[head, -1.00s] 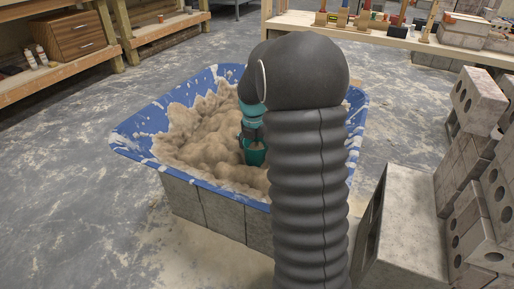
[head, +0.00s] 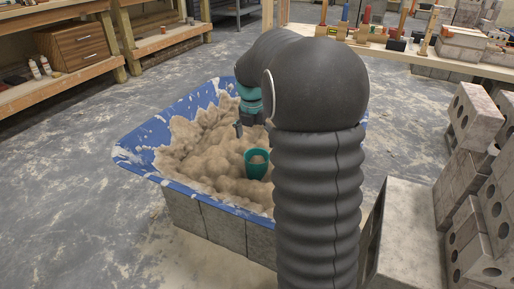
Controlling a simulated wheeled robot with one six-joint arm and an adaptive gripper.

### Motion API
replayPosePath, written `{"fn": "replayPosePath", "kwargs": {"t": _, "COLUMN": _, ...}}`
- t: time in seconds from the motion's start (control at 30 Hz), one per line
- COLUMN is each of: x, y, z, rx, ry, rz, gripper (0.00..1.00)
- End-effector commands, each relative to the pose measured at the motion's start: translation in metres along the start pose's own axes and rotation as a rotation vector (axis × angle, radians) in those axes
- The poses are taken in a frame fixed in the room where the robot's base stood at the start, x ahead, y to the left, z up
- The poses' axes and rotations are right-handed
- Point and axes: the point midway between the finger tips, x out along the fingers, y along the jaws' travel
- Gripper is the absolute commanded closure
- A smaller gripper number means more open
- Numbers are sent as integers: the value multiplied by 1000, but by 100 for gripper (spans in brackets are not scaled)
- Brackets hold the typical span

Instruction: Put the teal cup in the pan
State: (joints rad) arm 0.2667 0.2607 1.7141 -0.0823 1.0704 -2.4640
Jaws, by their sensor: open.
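The teal cup (head: 257,168) stands about upright on the lumpy tan mortar (head: 205,150), inside the blue tub (head: 135,157), which is the only pan-like container I see. Some tan material shows in the cup's mouth. My gripper (head: 249,127) is open and empty, above and slightly behind the cup, apart from it. One dark finger shows at its left; the rest is partly hidden by my arm. The right part of the tub is also hidden behind my arm.
The tub sits on grey blocks (head: 222,232). Concrete blocks (head: 470,170) are stacked at the right, with a large grey block (head: 410,230) near my arm. Wooden benches (head: 60,75) stand at the back left, and a table with tools (head: 400,48) at the back. The left floor is clear.

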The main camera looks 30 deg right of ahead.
Motion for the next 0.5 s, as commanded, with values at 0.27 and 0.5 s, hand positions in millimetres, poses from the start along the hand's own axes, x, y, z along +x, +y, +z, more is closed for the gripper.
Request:
{"fn": "replayPosePath", "kwargs": {"t": 0.27, "x": -24, "y": -1, "z": -4, "rx": 24, "ry": -3, "rz": 4, "gripper": 0}}
{"fn": "replayPosePath", "kwargs": {"t": 0.5, "x": -60, "y": -10, "z": -52, "rx": 354, "ry": -34, "rz": 65, "gripper": 0}}
